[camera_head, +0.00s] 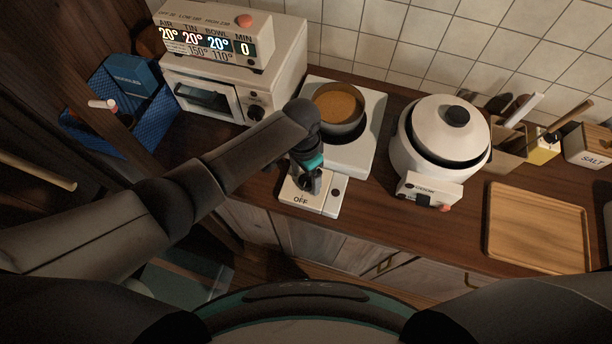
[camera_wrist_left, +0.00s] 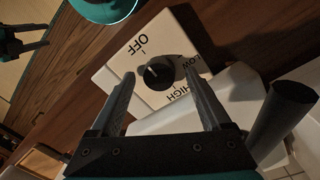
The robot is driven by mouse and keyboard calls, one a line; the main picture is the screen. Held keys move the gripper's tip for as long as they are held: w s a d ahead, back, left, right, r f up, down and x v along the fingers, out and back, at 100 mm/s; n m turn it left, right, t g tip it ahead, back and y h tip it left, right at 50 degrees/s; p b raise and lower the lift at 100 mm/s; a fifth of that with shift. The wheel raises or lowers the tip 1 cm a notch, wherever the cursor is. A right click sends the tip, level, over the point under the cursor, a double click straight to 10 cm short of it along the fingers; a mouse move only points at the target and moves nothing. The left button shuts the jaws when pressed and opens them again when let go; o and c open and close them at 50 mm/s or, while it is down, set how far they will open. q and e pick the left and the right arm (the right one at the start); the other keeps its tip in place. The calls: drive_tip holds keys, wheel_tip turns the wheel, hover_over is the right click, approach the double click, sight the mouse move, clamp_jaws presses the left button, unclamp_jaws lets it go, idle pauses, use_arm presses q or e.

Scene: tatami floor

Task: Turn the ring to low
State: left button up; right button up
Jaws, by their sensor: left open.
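The ring's white control panel (camera_head: 325,202) is at the counter's front edge, below the hob. Its round black knob (camera_wrist_left: 156,73) shows in the left wrist view, with OFF, LOW and HIGH printed around it. The knob's white mark appears to point towards OFF. My left gripper (camera_wrist_left: 158,76) is open, with one finger at each side of the knob; I cannot tell whether they touch it. In the head view my left gripper (camera_head: 311,182) is over the panel and partly hides the knob. A dark gripper, apparently my right (camera_wrist_left: 20,44), shows small at the wrist view's edge.
A pan (camera_head: 339,106) of orange-brown food stands on the white hob (camera_head: 367,132) behind my gripper. A white cooker (camera_head: 443,140) is to the right, then a wooden board (camera_head: 538,228).

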use_arm(q)
drive_tip(key=shift+f, duration=0.2)
clamp_jaws()
idle(0.6)
